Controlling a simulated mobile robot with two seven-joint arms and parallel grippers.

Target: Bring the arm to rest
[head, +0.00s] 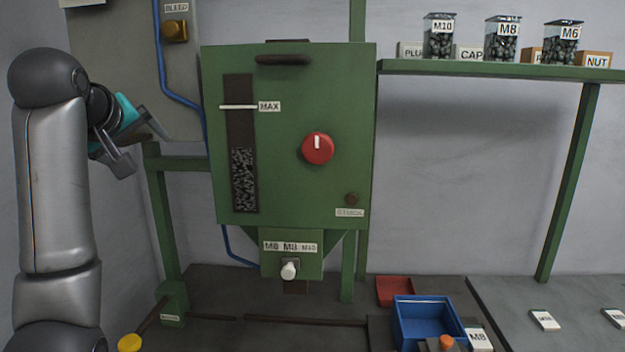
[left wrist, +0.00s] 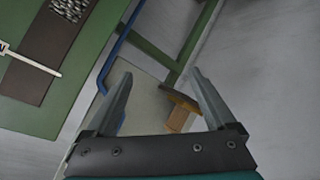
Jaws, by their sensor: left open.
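My left arm (head: 55,185) stands upright at the left of the head view. My left gripper (head: 142,147) is open and raised in the air, left of the green machine cabinet. In the left wrist view the two fingers of the left gripper (left wrist: 163,95) are spread apart with nothing between them. An orange-brown block (left wrist: 179,118) shows behind them, apart from the fingers. My right gripper is not in view.
The green cabinet (head: 290,180) has a red knob (head: 318,148) and a level window. A blue bin (head: 424,318) and a red tray (head: 394,291) sit on the dark bench below. A shelf (head: 480,70) with labelled jars is at upper right. A blue pipe (head: 161,60) runs near the gripper.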

